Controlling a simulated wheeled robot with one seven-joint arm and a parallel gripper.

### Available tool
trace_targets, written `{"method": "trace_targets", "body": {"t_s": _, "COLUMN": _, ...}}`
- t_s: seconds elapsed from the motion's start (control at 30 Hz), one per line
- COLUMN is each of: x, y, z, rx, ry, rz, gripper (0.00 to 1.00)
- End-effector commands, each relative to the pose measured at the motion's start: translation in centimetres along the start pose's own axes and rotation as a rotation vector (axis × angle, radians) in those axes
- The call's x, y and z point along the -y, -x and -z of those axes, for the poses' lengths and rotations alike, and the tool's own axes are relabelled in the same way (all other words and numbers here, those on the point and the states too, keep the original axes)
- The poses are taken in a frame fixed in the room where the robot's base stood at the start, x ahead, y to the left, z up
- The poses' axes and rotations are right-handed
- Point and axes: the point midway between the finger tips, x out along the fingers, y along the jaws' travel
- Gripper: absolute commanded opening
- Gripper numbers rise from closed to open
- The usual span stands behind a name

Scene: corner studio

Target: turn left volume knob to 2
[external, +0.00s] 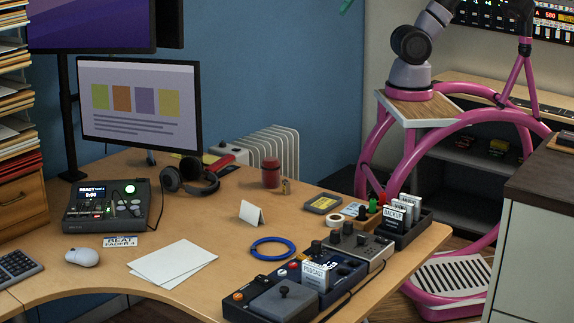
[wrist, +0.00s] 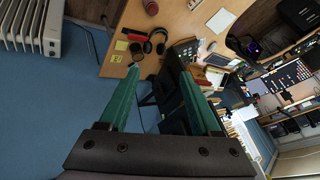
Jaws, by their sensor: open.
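I cannot tell which knob is the left volume knob; no readable "volume" label shows. Small knobs show on the grey pedal (external: 358,245) and the dark pedals (external: 290,290) at the desk's front right. The black console (external: 108,207) with a lit "READY 0:00" screen and a green-lit knob stands at the desk's left. My gripper (wrist: 159,72) is open and empty in the wrist view, its two green fingers wide apart, with nothing between them but background. In the external view only a teal tip, apparently my finger, shows at the top edge, well above the desk.
The desk (external: 215,285) also holds headphones (external: 188,175), a red jar (external: 271,173), a blue ring (external: 272,248), a white card (external: 251,213), a mouse (external: 82,257) and paper (external: 172,263). A monitor (external: 140,105) stands behind. A black panel (external: 492,15) is at upper right. A radiator (external: 268,150) stands behind the desk.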

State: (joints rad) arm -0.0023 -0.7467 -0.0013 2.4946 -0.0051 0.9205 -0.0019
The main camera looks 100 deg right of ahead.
Motion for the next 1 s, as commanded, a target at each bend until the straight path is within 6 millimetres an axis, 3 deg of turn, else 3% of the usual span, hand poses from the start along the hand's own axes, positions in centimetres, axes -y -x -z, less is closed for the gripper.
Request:
{"method": "trace_targets", "body": {"t_s": 0.17, "x": 2.1, "y": -1.4, "z": 1.6, "rx": 0.056, "ry": 0.084, "rz": 0.008, "gripper": 0.64}}
{"method": "trace_targets", "body": {"t_s": 0.27, "x": 4.8, "y": -3.5, "z": 3.2, "rx": 0.115, "ry": 0.185, "rz": 0.017, "gripper": 0.64}}
{"method": "trace_targets", "body": {"t_s": 0.4, "x": 9.5, "y": -7.5, "z": 4.8, "rx": 0.202, "ry": 0.349, "rz": 0.032, "gripper": 0.64}}
{"method": "trace_targets", "body": {"t_s": 0.57, "x": 15.3, "y": -13.0, "z": 4.8, "rx": 0.293, "ry": 0.543, "rz": 0.049, "gripper": 0.64}}
{"method": "trace_targets", "body": {"t_s": 0.77, "x": 22.8, "y": -21.0, "z": 1.5, "rx": 0.400, "ry": 0.793, "rz": 0.071, "gripper": 0.64}}
{"method": "trace_targets", "body": {"t_s": 0.87, "x": 26.4, "y": -25.2, "z": -1.6, "rx": 0.451, "ry": 0.921, "rz": 0.082, "gripper": 0.64}}
{"method": "trace_targets", "body": {"t_s": 1.0, "x": 30.7, "y": -31.2, "z": -7.4, "rx": 0.517, "ry": 1.106, "rz": 0.097, "gripper": 0.64}}
